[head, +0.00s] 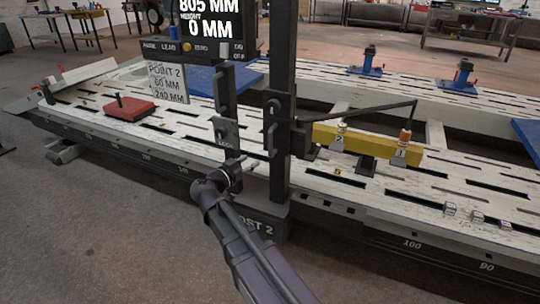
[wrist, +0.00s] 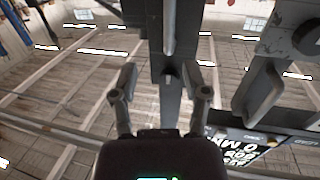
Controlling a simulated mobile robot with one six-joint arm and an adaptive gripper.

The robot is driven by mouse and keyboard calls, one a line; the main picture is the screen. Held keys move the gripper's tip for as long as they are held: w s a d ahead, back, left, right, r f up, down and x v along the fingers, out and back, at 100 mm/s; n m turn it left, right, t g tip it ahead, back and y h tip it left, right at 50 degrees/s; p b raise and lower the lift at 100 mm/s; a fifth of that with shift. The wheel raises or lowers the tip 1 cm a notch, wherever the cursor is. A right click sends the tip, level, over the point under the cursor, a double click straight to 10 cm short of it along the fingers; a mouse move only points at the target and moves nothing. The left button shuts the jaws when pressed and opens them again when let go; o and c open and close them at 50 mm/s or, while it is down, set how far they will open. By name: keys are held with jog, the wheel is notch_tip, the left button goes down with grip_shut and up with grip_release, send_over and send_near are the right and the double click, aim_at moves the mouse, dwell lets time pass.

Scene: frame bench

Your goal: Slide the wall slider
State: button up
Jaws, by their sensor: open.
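The wall slider appears to be the dark carriage (head: 278,118) on the upright dark post (head: 284,45), with a side arm that reaches right above a yellow bar (head: 365,143). A dark vertical handle (head: 225,90) and a plate marked LOCK (head: 227,138) stand left of the post. My gripper (head: 240,168) is low at the front left of the post, below the LOCK plate. In the wrist view my gripper (wrist: 165,80) has its two fingers apart, with a dark grey upright part (wrist: 170,105) showing between and beyond them. I cannot tell whether the fingers touch it.
A display (head: 208,20) reading 805 mm and height 0 mm is on the post's left, above a POINT 2 card (head: 166,82). The slotted white bench (head: 400,190) carries a red block (head: 130,106) and small metal blocks (head: 477,216). Bare floor (head: 90,230) lies in front.

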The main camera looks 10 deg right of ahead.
aim_at(269, 144)
jog(key=shift+w+a+f+t, duration=0.1)
jog(key=shift+w+a+t, duration=0.1)
jog(key=shift+a+t, duration=0.3)
jog(key=x, duration=1.3)
jog(key=shift+w+d, duration=0.2)
jog(key=shift+d, duration=0.1)
jog(key=shift+a, duration=0.1)
grip_shut()
